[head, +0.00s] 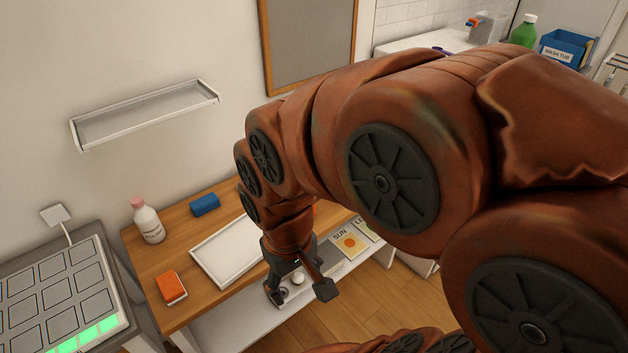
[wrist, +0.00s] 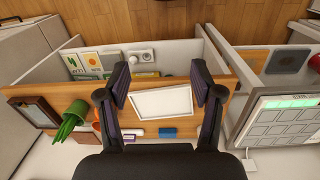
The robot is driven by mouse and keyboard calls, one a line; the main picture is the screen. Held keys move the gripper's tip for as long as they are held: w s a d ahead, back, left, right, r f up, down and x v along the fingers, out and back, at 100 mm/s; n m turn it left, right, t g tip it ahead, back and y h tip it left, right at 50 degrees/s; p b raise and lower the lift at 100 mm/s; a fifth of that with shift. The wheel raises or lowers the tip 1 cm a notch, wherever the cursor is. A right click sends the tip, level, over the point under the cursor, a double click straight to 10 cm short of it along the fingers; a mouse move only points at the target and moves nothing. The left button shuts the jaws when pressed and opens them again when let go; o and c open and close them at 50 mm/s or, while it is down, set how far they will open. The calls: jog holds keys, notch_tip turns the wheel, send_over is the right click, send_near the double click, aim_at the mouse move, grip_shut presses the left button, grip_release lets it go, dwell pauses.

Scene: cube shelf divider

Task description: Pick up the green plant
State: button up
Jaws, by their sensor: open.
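The green plant (wrist: 66,128) shows in the wrist view at the left of the wooden surface. Its leaves come out of a green pot (wrist: 78,108) that appears tilted in the picture. I cannot make it out in the head view, where my arm covers much of the scene. My gripper (wrist: 159,78) is open, with its two dark fingers spread apart and nothing between them but a view of the white tray. The plant is well to the left of the left finger in the wrist view. In the head view, my gripper (head: 300,286) hangs near the front edge of the bench.
A white tray (head: 214,262), a blue block (head: 205,205), an orange block (head: 171,287) and a white bottle (head: 148,224) stand on the wooden bench (head: 190,228). A wall shelf (head: 145,112) is above. A dark frame (wrist: 36,112) stands beside the plant.

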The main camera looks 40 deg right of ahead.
jog(key=w+d+f+m+t+h+b, duration=0.2)
jog(key=w+d+f+t+b, duration=0.2)
jog(key=w+d+f+b, duration=0.5)
jog(key=w+d+f+m+t+h+b, duration=0.15)
jog(key=w+d+f+t+b, duration=0.25)
jog(key=w+d, duration=0.75)
jog(key=shift+w+d+f+m+t+h+b, duration=0.1)
jog(key=shift+w+d+f+t+h+b, duration=0.85)
jog(key=shift+w+d+b, duration=1.9)
jog(key=shift+w+d+f+m+t+h+b, duration=0.25)
jog(key=shift+w+d+f+t+b, duration=1.4)
jog(key=shift+d, duration=2.45)
jog(key=shift+w+d+f+t+h+b, duration=0.65)
jog(key=shift+w+d+t+b, duration=1.1)
jog(key=shift+d+b, duration=1.45)
jog(key=shift+w+d+r+p, duration=0.2)
jog(key=shift+w+d+p, duration=0.1)
jog(key=shift+w+d, duration=0.2)
grip_shut()
